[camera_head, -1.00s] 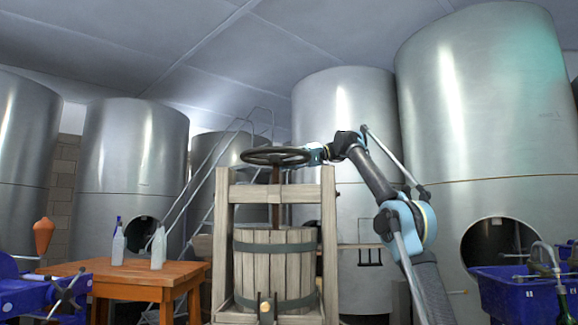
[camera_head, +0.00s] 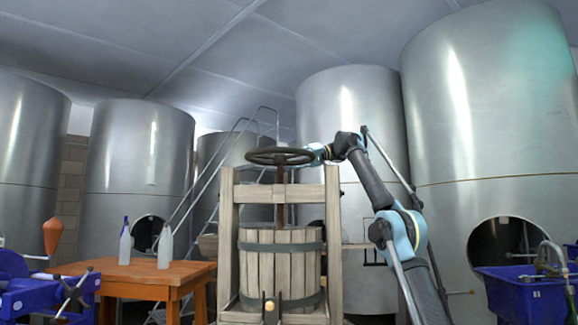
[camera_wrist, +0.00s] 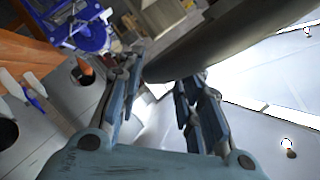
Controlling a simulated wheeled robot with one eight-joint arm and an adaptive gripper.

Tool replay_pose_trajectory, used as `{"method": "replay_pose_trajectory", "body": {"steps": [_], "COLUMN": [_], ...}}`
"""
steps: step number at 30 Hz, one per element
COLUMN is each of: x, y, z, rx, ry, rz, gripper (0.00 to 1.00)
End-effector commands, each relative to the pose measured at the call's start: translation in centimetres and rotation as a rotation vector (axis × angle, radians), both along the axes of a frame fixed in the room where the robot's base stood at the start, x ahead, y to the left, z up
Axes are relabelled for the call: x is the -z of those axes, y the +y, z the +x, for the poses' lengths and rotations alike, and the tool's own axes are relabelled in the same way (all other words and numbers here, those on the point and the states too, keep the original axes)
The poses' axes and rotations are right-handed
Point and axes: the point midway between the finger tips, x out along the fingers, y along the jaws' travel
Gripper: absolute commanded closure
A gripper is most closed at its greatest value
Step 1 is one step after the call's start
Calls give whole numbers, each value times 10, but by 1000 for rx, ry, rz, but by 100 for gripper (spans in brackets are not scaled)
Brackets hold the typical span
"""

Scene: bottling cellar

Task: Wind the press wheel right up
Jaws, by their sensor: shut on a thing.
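The press wheel (camera_head: 280,155) is a dark spoked ring lying level on top of a screw shaft (camera_head: 280,199). The shaft passes down through the crossbeam of the wooden press (camera_head: 229,240) toward the slatted basket (camera_head: 280,272). My gripper (camera_head: 314,155) is at the right side of the wheel, level with its rim, and is shut on the rim. In the wrist view the wheel (camera_wrist: 215,42) is a large dark curve at the upper right, and my gripper's fingers (camera_wrist: 160,85) stand at its lower edge. The exact finger contact is partly hidden.
A wooden table (camera_head: 140,272) with clear bottles (camera_head: 164,248) stands left of the press. A blue machine (camera_head: 35,297) is at lower left, a blue tub (camera_head: 525,295) at lower right. Steel tanks (camera_head: 350,110) and a ladder (camera_head: 205,180) stand behind.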

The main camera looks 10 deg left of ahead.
Motion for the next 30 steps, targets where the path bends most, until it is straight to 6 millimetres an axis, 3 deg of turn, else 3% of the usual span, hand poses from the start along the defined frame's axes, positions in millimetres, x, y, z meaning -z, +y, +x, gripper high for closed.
{"method": "replay_pose_trajectory", "body": {"steps": [1, 3, 4, 30], "x": [3, 3, 3, 1], "y": [1, 1, 1, -2], "z": [0, 0, 0, -6], "rx": [-3, -3, -3, 75], "ry": [-6, -5, -5, -1], "rz": [-7, -7, -7, -4], "gripper": [65, 49, 47, 47]}}
